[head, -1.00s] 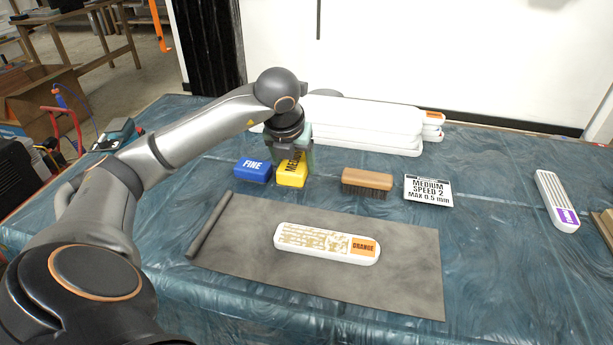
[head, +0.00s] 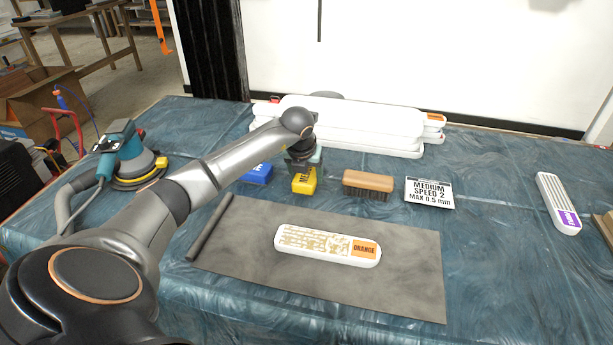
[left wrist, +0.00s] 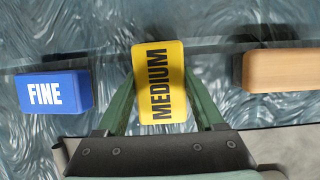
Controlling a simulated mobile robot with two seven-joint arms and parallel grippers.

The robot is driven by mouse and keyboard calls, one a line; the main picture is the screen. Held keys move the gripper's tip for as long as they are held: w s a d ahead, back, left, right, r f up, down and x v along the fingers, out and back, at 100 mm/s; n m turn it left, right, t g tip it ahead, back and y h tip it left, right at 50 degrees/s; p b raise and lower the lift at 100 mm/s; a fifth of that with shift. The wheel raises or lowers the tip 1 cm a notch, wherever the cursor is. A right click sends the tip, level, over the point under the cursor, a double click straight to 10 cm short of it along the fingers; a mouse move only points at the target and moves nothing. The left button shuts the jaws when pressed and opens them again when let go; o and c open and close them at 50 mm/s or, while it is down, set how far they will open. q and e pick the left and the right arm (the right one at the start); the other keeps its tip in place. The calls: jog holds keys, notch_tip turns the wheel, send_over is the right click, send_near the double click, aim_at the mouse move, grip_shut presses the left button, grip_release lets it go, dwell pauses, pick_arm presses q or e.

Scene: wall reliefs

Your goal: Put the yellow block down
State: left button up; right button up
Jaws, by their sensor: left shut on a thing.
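The yellow block (head: 304,182), marked MEDIUM, is at the back of the table between the blue block and the brush. My left gripper (head: 303,168) is above it with its fingers pointing down. In the left wrist view the yellow block (left wrist: 160,82) sits between the two green fingers of my left gripper (left wrist: 160,105), which is shut on it. I cannot tell whether its underside touches the table. My right gripper is not in view.
The blue FINE block (head: 256,173) is close on the left and the wooden brush (head: 367,183) on the right. Stacked white boards (head: 350,122) lie behind. The grey mat (head: 400,270) with the ORANGE relief (head: 327,245) is in front. A sander (head: 128,155) stands at left.

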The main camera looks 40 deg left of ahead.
pick_arm(q)
jog(key=shift+f, duration=0.25)
jog(key=o, duration=1.2)
jog(key=shift+r, duration=0.35)
jog(key=p+v, duration=0.1)
jog(key=v, duration=1)
jog(key=shift+s+r, duration=0.2)
jog(key=shift+r, duration=0.05)
jog(key=shift+d, duration=0.1)
